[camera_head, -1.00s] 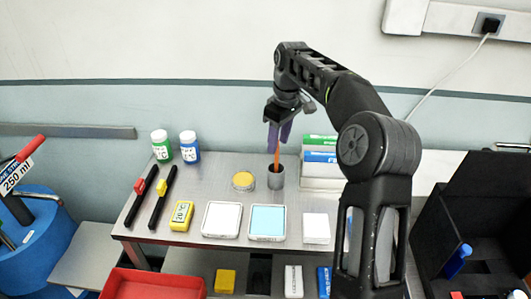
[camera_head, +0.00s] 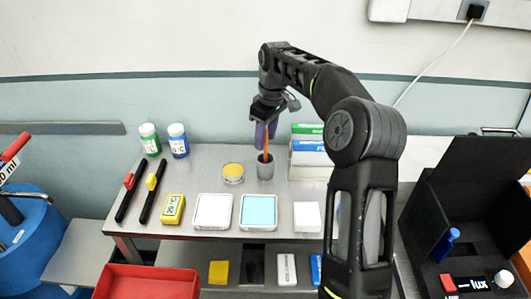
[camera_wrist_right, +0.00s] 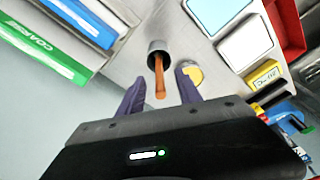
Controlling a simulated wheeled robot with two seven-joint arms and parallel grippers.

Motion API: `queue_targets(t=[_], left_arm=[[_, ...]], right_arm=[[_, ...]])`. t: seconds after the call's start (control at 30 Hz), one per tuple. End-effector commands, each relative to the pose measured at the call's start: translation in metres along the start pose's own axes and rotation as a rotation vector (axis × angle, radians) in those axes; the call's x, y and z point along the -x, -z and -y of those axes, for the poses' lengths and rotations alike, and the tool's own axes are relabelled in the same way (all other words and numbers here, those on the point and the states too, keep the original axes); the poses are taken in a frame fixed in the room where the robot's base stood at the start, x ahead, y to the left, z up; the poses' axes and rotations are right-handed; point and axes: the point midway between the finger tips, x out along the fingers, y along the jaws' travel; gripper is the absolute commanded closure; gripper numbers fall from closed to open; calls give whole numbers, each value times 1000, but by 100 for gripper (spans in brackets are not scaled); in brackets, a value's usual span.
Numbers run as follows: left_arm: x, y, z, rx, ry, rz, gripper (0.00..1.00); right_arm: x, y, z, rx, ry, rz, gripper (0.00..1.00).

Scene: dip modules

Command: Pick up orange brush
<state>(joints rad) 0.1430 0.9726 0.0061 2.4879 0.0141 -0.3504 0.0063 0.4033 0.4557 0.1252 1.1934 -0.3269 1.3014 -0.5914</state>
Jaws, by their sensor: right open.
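The orange brush (camera_head: 266,146) stands upright in a small grey cup (camera_head: 265,169) on the metal table, with only its handle showing above the rim. My right gripper (camera_head: 265,133) is above the cup with its purple fingers pointing down around the upper handle. In the right wrist view, the orange brush (camera_wrist_right: 159,78) lies between the two open fingers of the right gripper (camera_wrist_right: 160,88), touching neither as far as I can tell. The left gripper is not in view.
A yellow-topped round dish (camera_head: 233,172) stands just left of the cup. Stacked boxes (camera_head: 308,155) stand close on the right. White (camera_head: 212,211) and light-blue (camera_head: 258,211) trays lie in front. Green (camera_head: 149,139) and blue (camera_head: 178,140) bottles stand at the back left.

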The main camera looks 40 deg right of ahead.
Motion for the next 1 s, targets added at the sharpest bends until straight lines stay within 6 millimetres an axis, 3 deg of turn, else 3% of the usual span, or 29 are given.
queue_targets(t=[0.43,1.0], left_arm=[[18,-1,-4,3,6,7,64],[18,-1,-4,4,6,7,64]], right_arm=[[-49,-3,1,1,2,3,59],[-52,-3,0,0,0,0,59]])
